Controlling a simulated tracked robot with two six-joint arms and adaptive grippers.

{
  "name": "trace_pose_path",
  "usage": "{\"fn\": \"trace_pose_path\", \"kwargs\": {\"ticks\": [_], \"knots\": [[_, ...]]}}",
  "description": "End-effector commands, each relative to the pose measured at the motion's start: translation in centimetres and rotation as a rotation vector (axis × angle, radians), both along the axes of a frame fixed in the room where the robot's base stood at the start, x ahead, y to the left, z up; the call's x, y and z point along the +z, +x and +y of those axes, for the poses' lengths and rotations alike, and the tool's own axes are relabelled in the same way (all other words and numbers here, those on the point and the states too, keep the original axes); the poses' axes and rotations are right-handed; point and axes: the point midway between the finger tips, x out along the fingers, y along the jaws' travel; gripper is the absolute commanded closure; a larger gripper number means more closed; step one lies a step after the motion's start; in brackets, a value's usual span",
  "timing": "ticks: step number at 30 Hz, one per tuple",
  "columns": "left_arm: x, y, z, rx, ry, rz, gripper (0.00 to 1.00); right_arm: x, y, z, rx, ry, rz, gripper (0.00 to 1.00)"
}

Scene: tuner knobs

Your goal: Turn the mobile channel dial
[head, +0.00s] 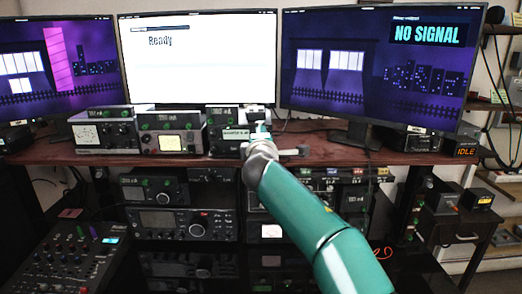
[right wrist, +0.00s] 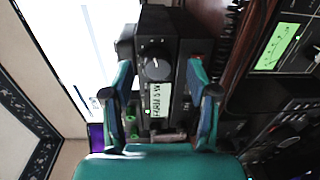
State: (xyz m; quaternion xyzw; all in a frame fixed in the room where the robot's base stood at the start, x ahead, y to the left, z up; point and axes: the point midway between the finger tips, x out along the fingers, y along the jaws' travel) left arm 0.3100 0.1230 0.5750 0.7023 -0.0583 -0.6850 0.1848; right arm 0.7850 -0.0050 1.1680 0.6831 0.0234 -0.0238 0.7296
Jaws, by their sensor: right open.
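A small dark radio unit (head: 224,146) stands on the shelf under the middle screen, with a pale label on its front. My right gripper (head: 262,132) is at its right side in the head view, covering part of its front. In the right wrist view, a round dark knob with a light pointer mark (right wrist: 155,68) sits on a dark box, above a pale green lettered label (right wrist: 158,99). My right gripper (right wrist: 159,76) is open, one finger on each side of the box front. I cannot tell whether the fingers touch it. My left gripper is not in view.
Other radios with meters (head: 173,143) stand to the left on the wooden shelf (head: 330,153). Three screens stand behind; the middle one reads "Ready" (head: 160,41), the right one "NO SIGNAL" (head: 427,35). More radio gear (head: 180,223) and a mixer (head: 70,262) are below.

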Motion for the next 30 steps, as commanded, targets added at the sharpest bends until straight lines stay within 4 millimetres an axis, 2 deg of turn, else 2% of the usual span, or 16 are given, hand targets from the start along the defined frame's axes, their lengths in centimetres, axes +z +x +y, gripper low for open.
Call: {"fn": "trace_pose_path", "kwargs": {"ticks": [8,21,25,30], "knots": [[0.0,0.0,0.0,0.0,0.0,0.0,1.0,0.2,-2.6,0.0,0.003,-0.002,-0.002,0.41],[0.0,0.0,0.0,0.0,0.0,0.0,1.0,0.4,-9.1,0.1,0.003,-0.002,0.0,0.41],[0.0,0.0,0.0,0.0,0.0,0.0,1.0,0.4,-10.4,0.1,0.002,-0.001,0.002,0.41],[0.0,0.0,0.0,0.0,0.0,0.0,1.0,0.4,-11.2,0.0,0.001,-0.001,0.002,0.41]]}}
